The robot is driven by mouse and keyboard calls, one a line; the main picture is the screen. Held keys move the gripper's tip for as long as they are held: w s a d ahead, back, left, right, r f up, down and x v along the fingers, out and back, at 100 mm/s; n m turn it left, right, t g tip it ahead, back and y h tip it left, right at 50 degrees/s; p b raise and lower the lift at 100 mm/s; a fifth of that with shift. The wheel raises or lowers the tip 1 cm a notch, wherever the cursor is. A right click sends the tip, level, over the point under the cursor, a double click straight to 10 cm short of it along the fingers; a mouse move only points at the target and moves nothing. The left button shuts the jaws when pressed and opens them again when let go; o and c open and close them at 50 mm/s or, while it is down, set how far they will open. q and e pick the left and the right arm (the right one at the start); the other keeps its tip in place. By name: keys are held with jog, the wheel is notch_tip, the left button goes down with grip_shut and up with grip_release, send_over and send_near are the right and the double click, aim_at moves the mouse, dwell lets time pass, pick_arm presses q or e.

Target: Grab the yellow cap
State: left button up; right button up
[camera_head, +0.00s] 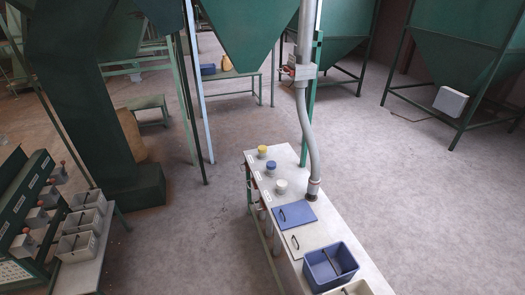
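In the head view a small yellow cap (262,150) sits at the far left end of a long pale table (335,232). A blue cap (270,167) and a white cap (281,186) sit in a row with it, nearer to me. All three appear to be on the table top, apart from one another. Neither of my grippers shows in this view.
A grey hose (309,140) comes down to the table right of the caps. Nearer lie a blue lidded panel (294,215), a pale panel (305,236) and a blue bin (333,266). Grey bins (78,222) stand at left. Floor (420,200) right of the table is clear.

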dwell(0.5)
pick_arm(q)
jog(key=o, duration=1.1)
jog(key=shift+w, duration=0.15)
